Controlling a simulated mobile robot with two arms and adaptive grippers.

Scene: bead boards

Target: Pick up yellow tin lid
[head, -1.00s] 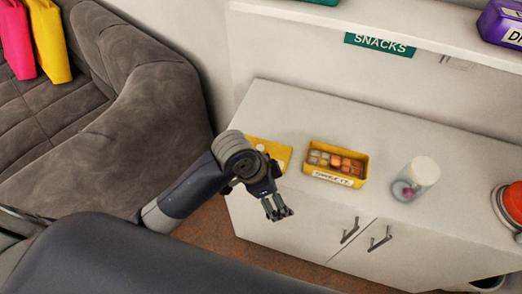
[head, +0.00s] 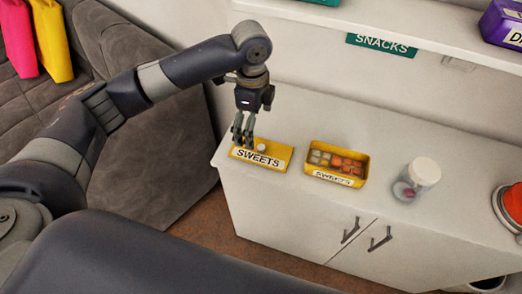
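The yellow tin lid (head: 282,158) lies on the left end of the white cabinet top, with a white "SWEETS" label and a small pale knob on it. My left gripper (head: 243,143) points down over the lid's left end, with its fingers a little apart and nothing between them. I cannot tell whether the fingertips touch the lid. The yellow tin (head: 314,174) stands open just right of the lid, holding orange and pale sweets in compartments. My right gripper is not in view.
A clear jar with a white lid (head: 425,171) stands right of the tin, and a red-topped object (head: 514,203) is at the right edge. A shelf with a "SNACKS" sign (head: 381,45) is above the cabinet (head: 290,215). A grey sofa (head: 160,150) is left.

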